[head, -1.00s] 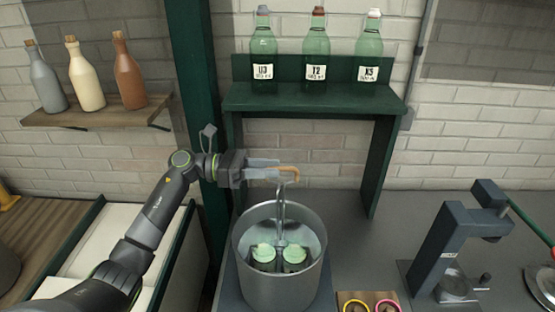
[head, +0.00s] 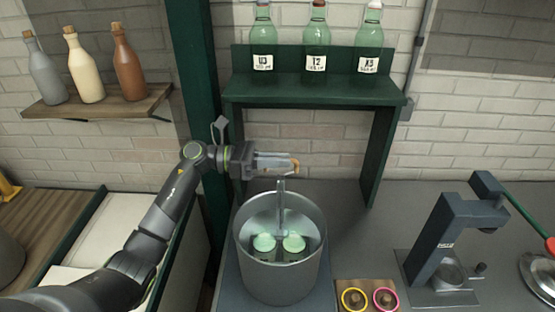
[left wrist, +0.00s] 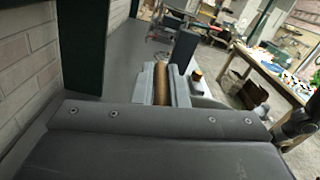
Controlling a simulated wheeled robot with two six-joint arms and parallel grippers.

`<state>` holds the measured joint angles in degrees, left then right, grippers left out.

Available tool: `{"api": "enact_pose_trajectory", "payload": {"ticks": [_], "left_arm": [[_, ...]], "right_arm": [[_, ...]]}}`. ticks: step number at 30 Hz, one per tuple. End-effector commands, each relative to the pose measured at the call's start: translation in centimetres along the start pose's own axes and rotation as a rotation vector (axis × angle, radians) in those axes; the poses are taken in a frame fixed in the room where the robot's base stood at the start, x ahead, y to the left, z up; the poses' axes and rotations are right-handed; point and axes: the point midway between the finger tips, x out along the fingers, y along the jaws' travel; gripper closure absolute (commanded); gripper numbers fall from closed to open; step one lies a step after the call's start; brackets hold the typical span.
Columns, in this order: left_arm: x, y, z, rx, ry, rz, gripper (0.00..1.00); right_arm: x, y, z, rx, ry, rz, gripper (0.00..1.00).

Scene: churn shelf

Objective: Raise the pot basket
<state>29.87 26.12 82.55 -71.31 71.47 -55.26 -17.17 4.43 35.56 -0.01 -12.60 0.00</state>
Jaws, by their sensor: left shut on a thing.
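A grey metal pot (head: 280,285) stands on the counter below the green shelf. Inside it sit two bottles with pale green tops (head: 264,243), below the rim. The basket itself is mostly hidden by the pot; its upright metal rod (head: 281,208) rises from the middle past the rim. My left gripper (head: 288,164) is level above the pot, shut on the brown handle grip (head: 296,165) at the rod's top. The brown grip also shows between the jaws in the left wrist view (left wrist: 161,84). My right gripper is not in view.
A green shelf (head: 315,92) with three labelled green bottles stands behind the pot. A wooden block (head: 367,284) with two ringed corks lies right of it. A dark lever press (head: 445,235) stands further right. A green post (head: 195,100) rises close behind my left arm.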

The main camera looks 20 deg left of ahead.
Motion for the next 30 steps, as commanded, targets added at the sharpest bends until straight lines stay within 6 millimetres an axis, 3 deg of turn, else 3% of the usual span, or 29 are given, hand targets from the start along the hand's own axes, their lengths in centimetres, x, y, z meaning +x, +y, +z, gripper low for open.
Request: {"api": "enact_pose_trajectory", "payload": {"ticks": [7, 21, 30], "left_arm": [[0.0, -0.1, 0.9, 0.003, 0.0, 0.0, 1.0], [0.0, -1.8, 9.2, 0.007, -0.004, 0.0, 1.0], [0.0, -2.3, 11.7, 0.0, -0.006, 0.001, 1.0]], "right_arm": [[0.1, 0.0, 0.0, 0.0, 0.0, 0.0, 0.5], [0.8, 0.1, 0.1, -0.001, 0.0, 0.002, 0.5], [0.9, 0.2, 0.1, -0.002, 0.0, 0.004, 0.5]]}}
